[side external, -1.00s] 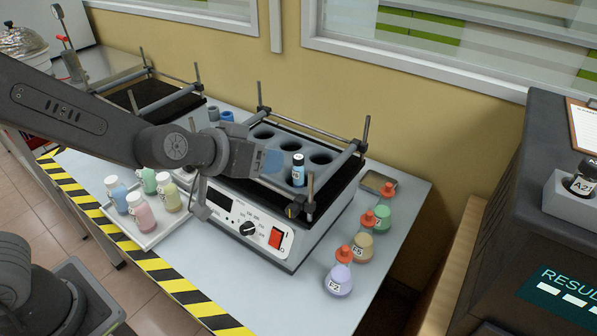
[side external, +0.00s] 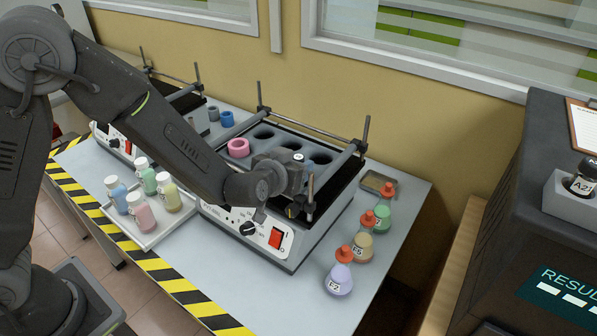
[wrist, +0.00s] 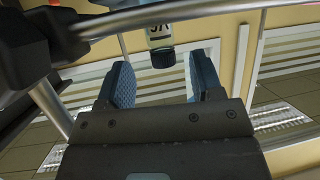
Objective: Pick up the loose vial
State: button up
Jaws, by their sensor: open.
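The loose vial (wrist: 161,48) shows in the wrist view with a dark cap and a white label with dark lettering. It appears upside down there, and its other end is cut off by the frame top. My gripper (wrist: 160,68) is open, its two blue padded fingers spread left and right of the line to the vial. I see no contact between fingers and vial. In the side view my gripper (side external: 290,176) is over the front right of the shaker (side external: 300,232), and my wrist hides most or all of the vial.
Metal rails and posts (side external: 364,135) frame the shaker top. A pink ring (side external: 238,148) sits on its left. Stoppered flasks (side external: 339,281) stand to the right. A tray (side external: 150,238) of small capped bottles stands front left. The striped table front (side external: 180,285) is clear.

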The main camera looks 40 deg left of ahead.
aim_at(302, 157)
jog(key=shift+x, duration=2.75)
jog(key=shift+a+r, duration=0.15)
jog(key=c, duration=0.9)
jog(key=shift+c, duration=0.4)
jog(key=shift+r, duration=0.15)
